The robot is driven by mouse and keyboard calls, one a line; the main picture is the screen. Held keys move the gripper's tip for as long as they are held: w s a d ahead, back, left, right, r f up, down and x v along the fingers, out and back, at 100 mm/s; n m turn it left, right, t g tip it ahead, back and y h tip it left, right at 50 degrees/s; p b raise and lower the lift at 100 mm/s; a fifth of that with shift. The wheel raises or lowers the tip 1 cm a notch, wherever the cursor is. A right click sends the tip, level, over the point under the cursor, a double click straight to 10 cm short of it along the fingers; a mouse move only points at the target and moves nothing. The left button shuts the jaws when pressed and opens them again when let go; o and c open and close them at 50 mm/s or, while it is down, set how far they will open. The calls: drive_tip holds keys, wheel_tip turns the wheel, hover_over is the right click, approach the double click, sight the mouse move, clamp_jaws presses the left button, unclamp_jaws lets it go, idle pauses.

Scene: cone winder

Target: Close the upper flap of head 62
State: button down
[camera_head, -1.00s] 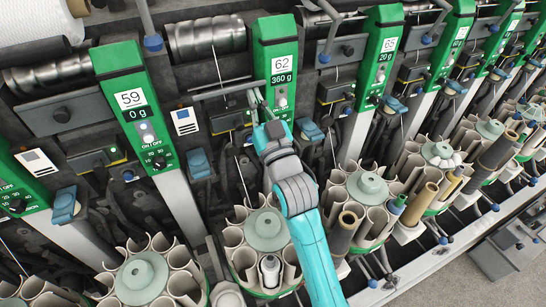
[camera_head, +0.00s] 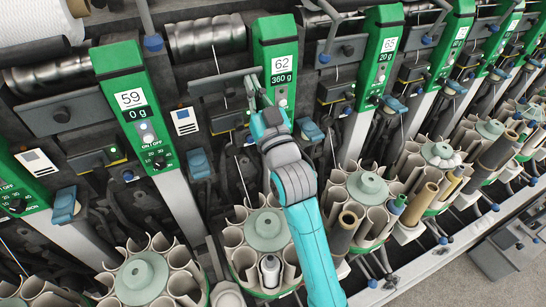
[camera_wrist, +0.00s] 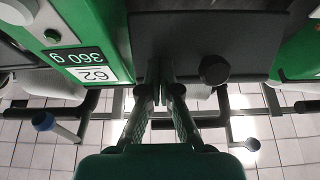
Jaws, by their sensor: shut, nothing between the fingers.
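Head 62 has a green panel (camera_head: 281,60) marked 62 and 360 g; the label shows upside down in the wrist view (camera_wrist: 88,65). Its upper flap (camera_head: 218,86) is a dark grey plate left of the panel, tilted, with its face partly visible. In the wrist view the flap (camera_wrist: 195,35) is a broad dark plate with a round black knob (camera_wrist: 214,69). My gripper (camera_head: 251,80) is shut and empty at the flap's right end, near the panel. In the wrist view its fingertips (camera_wrist: 163,88) overlap the flap's edge beside the knob; contact is hard to tell.
A grooved metal drum (camera_head: 205,37) sits above the flap. Head 59 (camera_head: 130,100) is to the left and head 65 (camera_head: 384,50) to the right, with a flap between heads 62 and 65. Round bobbin magazines (camera_head: 265,230) stand below, close to my arm.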

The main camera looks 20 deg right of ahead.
sight(247, 70)
drive_tip(key=shift+w+r, duration=0.25)
drive_tip(key=shift+r, duration=0.2)
drive_tip(key=shift+x, duration=0.8)
drive_tip(key=shift+r, duration=0.15)
drive_tip(key=shift+w+r, duration=0.25)
drive_tip(key=shift+w, duration=0.25)
